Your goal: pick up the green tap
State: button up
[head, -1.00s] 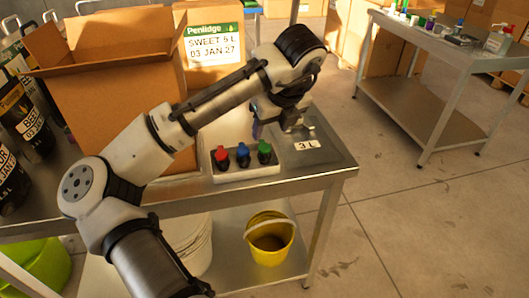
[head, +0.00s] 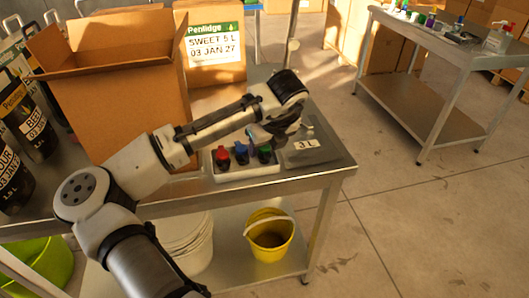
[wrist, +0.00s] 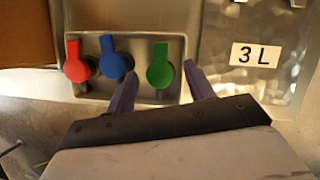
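The green tap (wrist: 160,68) is the rightmost of three taps on a small metal block (wrist: 172,42). In the wrist view it lies between the two fingertips of my gripper (wrist: 161,70), with a gap on each side. My gripper is open, and nothing is held. The blue tap (wrist: 114,60) and red tap (wrist: 76,64) stand to the left, the blue one close to my left finger. In the head view the green tap (head: 265,152) is partly covered by my gripper (head: 258,141), which is low over it.
A large open cardboard box (head: 115,90) stands behind left. Black containers (head: 28,125) are at far left. A yellow bucket (head: 269,235) is on the lower shelf.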

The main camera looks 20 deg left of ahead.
jog(key=c, duration=0.9)
jog(key=shift+c, duration=0.2)
